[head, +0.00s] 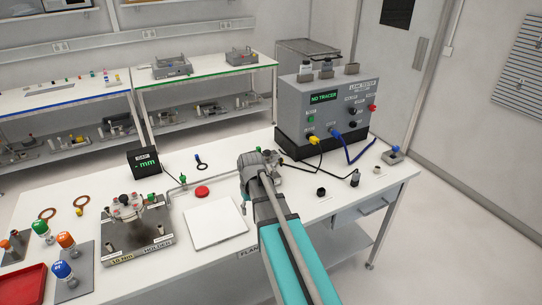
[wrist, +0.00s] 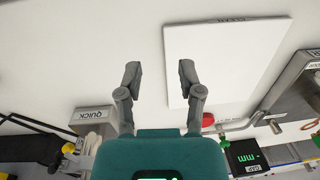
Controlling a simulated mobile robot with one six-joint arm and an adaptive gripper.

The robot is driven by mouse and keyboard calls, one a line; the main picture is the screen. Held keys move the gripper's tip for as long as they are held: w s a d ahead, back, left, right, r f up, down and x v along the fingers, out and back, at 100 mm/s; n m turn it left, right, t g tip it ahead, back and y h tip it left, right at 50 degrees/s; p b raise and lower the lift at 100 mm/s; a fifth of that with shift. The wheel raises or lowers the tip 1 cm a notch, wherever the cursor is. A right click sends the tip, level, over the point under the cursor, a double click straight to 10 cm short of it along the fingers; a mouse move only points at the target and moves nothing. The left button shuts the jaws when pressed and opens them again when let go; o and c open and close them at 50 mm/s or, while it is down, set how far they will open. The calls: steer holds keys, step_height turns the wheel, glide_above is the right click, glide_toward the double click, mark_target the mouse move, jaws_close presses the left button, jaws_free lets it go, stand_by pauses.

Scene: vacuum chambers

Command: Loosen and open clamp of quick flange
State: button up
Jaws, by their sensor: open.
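My gripper (wrist: 160,75) is open and empty in the wrist view, its two fingers apart over the white table top. A grey block labelled QUICK (wrist: 92,116) stands to the left of the fingers in the wrist view, apart from them. A pale fitting (wrist: 94,141) shows beside this block, partly cut off by my gripper's body; I cannot make out the clamp or its screw. In the head view my arm hides most of this place, and only small grey metal parts (head: 271,158) show just beyond my wrist.
The leak tester (head: 322,112) stands behind, with black and blue cables running across the table. A white plate (head: 215,223), a red disc (head: 202,192) and the metal holder (head: 137,240) lie left of my arm.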

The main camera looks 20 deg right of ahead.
steer(key=w+d+r+p, duration=0.8)
steer(key=w+d+r, duration=0.2)
step_height(320, 180, up, 6)
steer(key=y+p, duration=0.1)
steer(key=p, duration=0.5)
glide_above(274, 164)
steer(key=s+d, duration=0.2)
steer(key=shift+w, duration=0.25)
steer(key=shift+a+f, duration=0.1)
steer(key=shift+f, duration=0.05)
steer(key=a+f+b, duration=0.1)
steer(key=f+b, duration=0.7)
steer(key=b, duration=0.1)
steer(key=a+f+b, duration=0.1)
steer(key=f+b, duration=0.3)
steer(key=f, duration=0.1)
steer(key=shift+a+f, duration=0.1)
steer(key=shift+a, duration=0.25)
